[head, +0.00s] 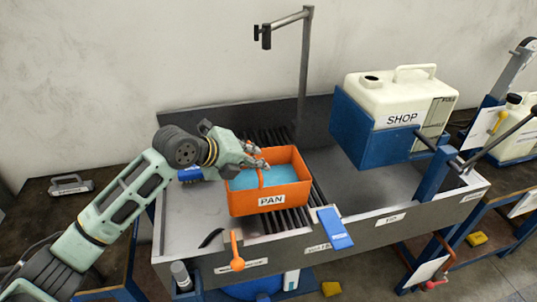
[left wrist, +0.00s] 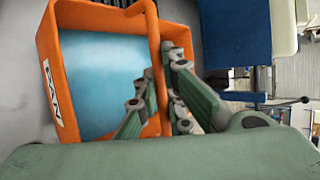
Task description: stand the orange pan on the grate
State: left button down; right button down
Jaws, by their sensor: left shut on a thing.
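The orange pan (head: 240,205), labelled PAN and holding light blue liquid, is upright over the dark bars of the grate (head: 303,212) in the grey sink bench. I cannot tell whether its underside touches the bars. My left gripper (head: 258,160) reaches in from the left and is shut on the pan's orange handle. In the left wrist view the fingers (left wrist: 160,92) close around the handle bar, with the pan (left wrist: 50,68) below. The pan hides the middle of the grate. My right gripper is not in view.
A white SHOP container (head: 400,97) sits in a blue holder to the right. A tall grey pipe (head: 304,70) stands behind the grate. A blue flat object (head: 334,228) and an orange lever (head: 236,252) are at the front edge.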

pick_arm(q)
jog(key=shift+w+a, duration=0.15)
notch_tip(320, 180, down, 4)
jog(key=shift+r+p, duration=0.2)
jog(key=shift+p, duration=0.4)
jog(key=c, duration=2.3)
grip_release()
jog(key=shift+a+f, duration=0.1)
jog(key=shift+f, duration=0.3)
jog(key=o, duration=0.4)
jog(key=shift+r, duration=0.1)
jog(key=shift+o, duration=0.2)
jog(key=b+v, duration=0.2)
jog(key=v, duration=1)
